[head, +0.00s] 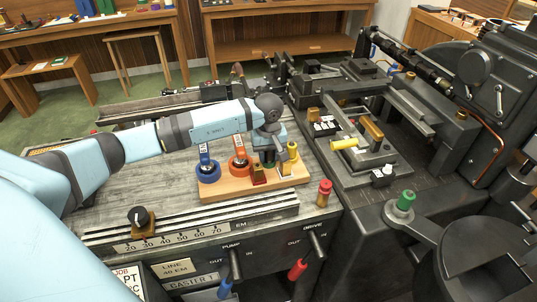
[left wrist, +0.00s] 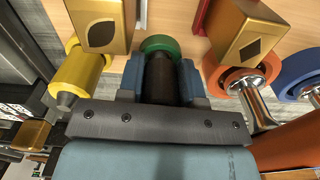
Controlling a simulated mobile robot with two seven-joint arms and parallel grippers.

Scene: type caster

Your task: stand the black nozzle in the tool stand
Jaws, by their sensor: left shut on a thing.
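My left gripper (head: 268,152) is over the wooden tool stand (head: 225,189) in the head view. In the left wrist view the fingers (left wrist: 161,80) are shut on a dark cylinder, which looks like the black nozzle (left wrist: 161,82). A green ring (left wrist: 161,43) shows at its far end, against the board. I cannot tell whether the nozzle is seated in that ring or apart from it. In the head view the gripper hides most of the nozzle. My right gripper is not in view.
The stand carries a blue ring (head: 207,172), an orange ring (head: 239,166), gold blocks (head: 259,175) and a yellow piece (head: 292,152). In the left wrist view the orange ring (left wrist: 240,72) and yellow piece (left wrist: 82,74) flank the gripper closely. A slider knob (head: 139,217) stands in front.

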